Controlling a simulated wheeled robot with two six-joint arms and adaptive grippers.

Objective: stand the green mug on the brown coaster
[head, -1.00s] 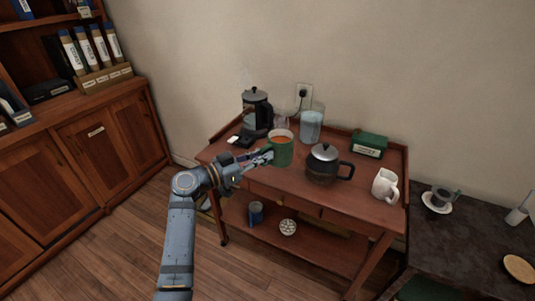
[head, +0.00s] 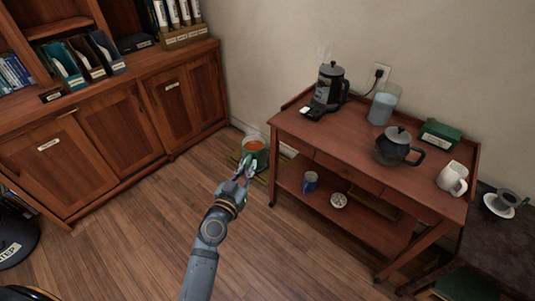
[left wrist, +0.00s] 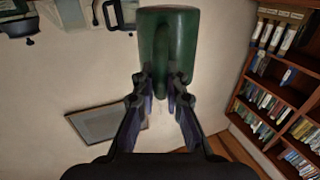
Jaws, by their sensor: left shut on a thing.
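The green mug (head: 256,154) holds an orange-brown drink and is upright in the head view. My left gripper (head: 247,170) is shut on it and holds it up in the air, left of the trolley. In the left wrist view the mug (left wrist: 168,42) is at the top centre, with its handle between the fingers of the left gripper (left wrist: 163,84). The brown coaster is not in view now. My right gripper is not in view.
The wooden trolley (head: 290,122) bears a coffee press (head: 331,86), a glass jug (head: 383,104), a dark kettle (head: 393,148), a green box (head: 440,134) and a white pitcher (head: 452,178). A dark table (head: 480,238) with a cup on a saucer (head: 500,207) stands at right. Wooden cabinets (head: 115,130) line the left.

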